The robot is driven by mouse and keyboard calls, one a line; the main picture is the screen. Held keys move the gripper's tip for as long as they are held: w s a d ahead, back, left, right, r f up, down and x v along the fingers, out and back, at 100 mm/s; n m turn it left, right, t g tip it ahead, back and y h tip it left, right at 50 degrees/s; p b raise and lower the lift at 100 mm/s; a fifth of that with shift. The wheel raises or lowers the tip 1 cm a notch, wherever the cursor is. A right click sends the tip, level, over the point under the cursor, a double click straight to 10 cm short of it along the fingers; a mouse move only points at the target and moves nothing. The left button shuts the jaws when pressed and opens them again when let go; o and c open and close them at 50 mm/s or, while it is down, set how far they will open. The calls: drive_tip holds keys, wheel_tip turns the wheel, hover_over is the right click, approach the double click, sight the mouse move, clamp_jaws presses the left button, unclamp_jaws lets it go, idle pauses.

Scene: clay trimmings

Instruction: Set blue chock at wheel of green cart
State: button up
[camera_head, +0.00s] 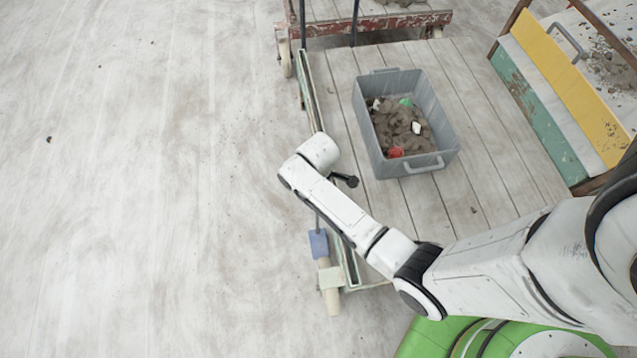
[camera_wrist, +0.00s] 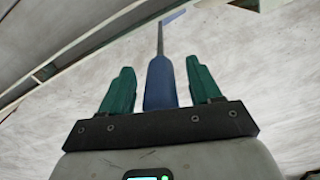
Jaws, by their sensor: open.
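The blue chock (camera_head: 318,243) is a small block on the floor at the left edge of the cart, right by the far end of a pale wheel (camera_head: 332,302). Whether they touch is not clear. The low plank-topped cart (camera_head: 417,216) has pale green edging. In the wrist view, the chock's blue handle (camera_wrist: 160,92) stands between the two green fingers of my gripper (camera_wrist: 160,66), with gaps on both sides. A thin rod runs from it to the blue block (camera_wrist: 174,17). My gripper is open around the handle. My arm hides it in the head view.
A grey bin (camera_head: 438,112) of clay scraps stands on the cart. A red-edged cart (camera_head: 400,22) is behind it, and a yellow and green panelled box (camera_head: 575,85) is at the right. The floor (camera_head: 130,180) to the left is clear.

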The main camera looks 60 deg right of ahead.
wheel_tip(320, 180, up, 11)
drive_tip(key=p, duration=0.3)
idle(0.4)
drive_tip(key=s+a+r+m+p, duration=0.3)
drive_tip(key=s+r+p, duration=0.2)
drive_tip(key=s+r, duration=0.2)
drive_tip(key=s+a+r+m+t+p, duration=0.1)
drive_tip(key=s+a+r+m+p, duration=0.1)
drive_tip(key=s+r+p, duration=0.4)
wheel_tip(320, 180, up, 6)
drive_tip(key=shift+s+a+f+m, duration=0.15)
drive_tip(key=shift+s+a+m, duration=0.25)
drive_tip(key=shift+m, duration=0.2)
